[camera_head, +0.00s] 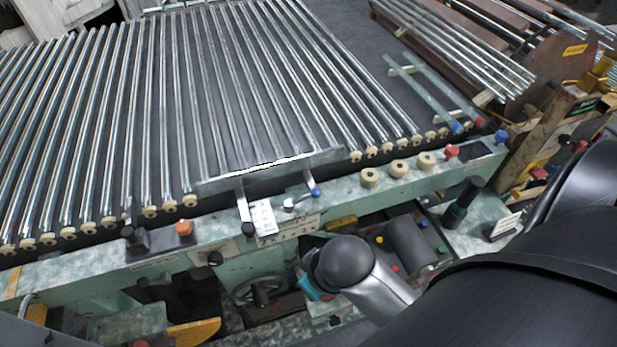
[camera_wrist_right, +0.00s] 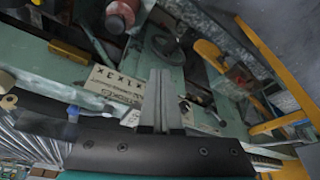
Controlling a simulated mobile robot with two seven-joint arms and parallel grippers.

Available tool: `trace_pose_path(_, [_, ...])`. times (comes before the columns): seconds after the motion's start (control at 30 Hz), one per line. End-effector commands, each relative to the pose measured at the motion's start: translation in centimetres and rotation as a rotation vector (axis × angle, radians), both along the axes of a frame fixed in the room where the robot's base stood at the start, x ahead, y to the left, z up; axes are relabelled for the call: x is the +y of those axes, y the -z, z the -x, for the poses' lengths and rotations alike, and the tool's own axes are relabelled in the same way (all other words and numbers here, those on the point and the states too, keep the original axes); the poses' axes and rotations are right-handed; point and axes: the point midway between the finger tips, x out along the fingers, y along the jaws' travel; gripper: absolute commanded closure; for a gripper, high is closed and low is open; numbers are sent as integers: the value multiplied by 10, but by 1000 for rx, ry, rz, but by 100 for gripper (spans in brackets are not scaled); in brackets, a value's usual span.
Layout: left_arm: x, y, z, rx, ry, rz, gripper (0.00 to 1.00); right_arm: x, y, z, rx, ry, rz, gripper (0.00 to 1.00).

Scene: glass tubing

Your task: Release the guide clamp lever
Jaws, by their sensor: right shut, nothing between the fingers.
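A long metal guide bar (camera_head: 270,168) lies across the front ends of the glass tubes. A short lever with a blue knob (camera_head: 315,192) stands at its right part, and a metal strip leads down to a black knob (camera_head: 248,229) at its left part. I cannot tell for sure which is the clamp lever. In the wrist view a blue knob (camera_wrist_right: 72,112) shows left of my right gripper (camera_wrist_right: 161,75), which is shut and empty, its fingers in front of the green panel. My left gripper is not in view.
A printed white plate (camera_head: 263,217) sits beside the black knob. An orange knob (camera_head: 183,228), cream rollers (camera_head: 398,168) and a red knob (camera_head: 451,151) stand along the green rail (camera_head: 345,190). A handwheel (camera_head: 258,290) lies lower in the recess. Glass tubes (camera_head: 110,120) fill the back left.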

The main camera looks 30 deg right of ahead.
Motion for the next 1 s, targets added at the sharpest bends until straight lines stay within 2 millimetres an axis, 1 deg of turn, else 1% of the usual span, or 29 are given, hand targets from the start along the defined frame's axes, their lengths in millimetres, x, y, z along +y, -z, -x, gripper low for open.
trace_pose_path(0.03, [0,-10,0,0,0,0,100,5,-28,-12,-35,-51,-11,100])
trace_pose_path(0.1, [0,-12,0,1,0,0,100,13,-39,-23,-52,-112,-28,100])
trace_pose_path(0.2, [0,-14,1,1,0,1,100,22,-47,-38,-71,-195,-48,100])
trace_pose_path(0.3, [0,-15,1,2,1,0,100,26,-50,-53,-78,-270,-59,100])
trace_pose_path(0.37, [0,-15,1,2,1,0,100,25,-49,-63,-78,-311,-61,100])
trace_pose_path(0.43, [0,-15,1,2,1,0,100,19,-48,-76,-69,-352,-59,100])
trace_pose_path(0.47, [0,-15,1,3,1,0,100,15,-47,-82,-64,-365,-55,100])
trace_pose_path(0.57, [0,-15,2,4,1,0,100,-11,-46,-106,-40,-386,-39,100])
trace_pose_path(0.67, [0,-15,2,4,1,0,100,-46,-51,-129,-16,-361,-22,100])
trace_pose_path(0.7, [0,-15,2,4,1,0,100,-61,-54,-137,-8,-343,-16,100])
trace_pose_path(0.8, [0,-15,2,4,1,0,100,-97,-64,-154,1,-286,-6,100])
trace_pose_path(0.9, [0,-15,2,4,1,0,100,-123,-74,-165,5,-234,-4,100])
trace_pose_path(1.0, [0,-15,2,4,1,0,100,-138,-80,-170,3,-201,-4,100])
